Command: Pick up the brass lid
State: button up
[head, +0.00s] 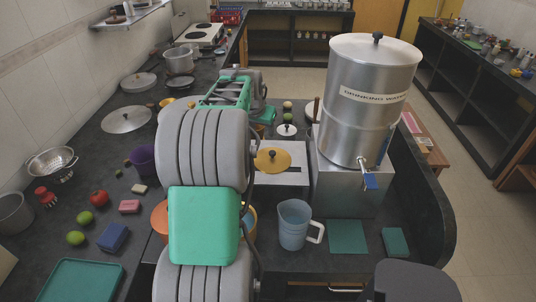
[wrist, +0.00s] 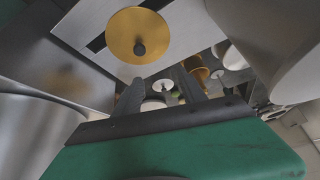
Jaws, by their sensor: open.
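The brass lid (head: 272,160) is a round golden disc with a dark knob. It lies on top of a low pale metal box (head: 290,178), just right of my arm in the head view. In the wrist view the brass lid (wrist: 122,30) shows whole near the top, with its knob toward the fingers. My gripper (wrist: 160,90) is open, its two dark fingers apart and nothing seen between them. The lid appears beyond the fingertips, not touched by them. In the head view my arm hides my gripper.
A tall steel drinking-water canister (head: 365,120) with a tap stands close to the lid's right. A blue-grey jug (head: 294,228) stands in front. A steel lid (head: 127,120), a purple cup (head: 143,160) and fruit crowd the left counter. A bare strip lies between jug and box.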

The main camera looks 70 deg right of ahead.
aim_at(272, 152)
jog(key=shift+m+g+y, duration=0.3)
jog(key=shift+m+y, duration=0.2)
jog(key=shift+y, duration=0.2)
jog(key=s+f+p, duration=0.1)
jog(key=f, duration=0.2)
jog(key=s+d+f+p, duration=0.1)
jog(key=f, duration=0.2)
jog(key=s+f+p, duration=0.1)
jog(key=f, duration=0.2)
jog(key=shift+d+f, duration=0.25)
jog(key=shift+f, duration=0.15)
grip_shut()
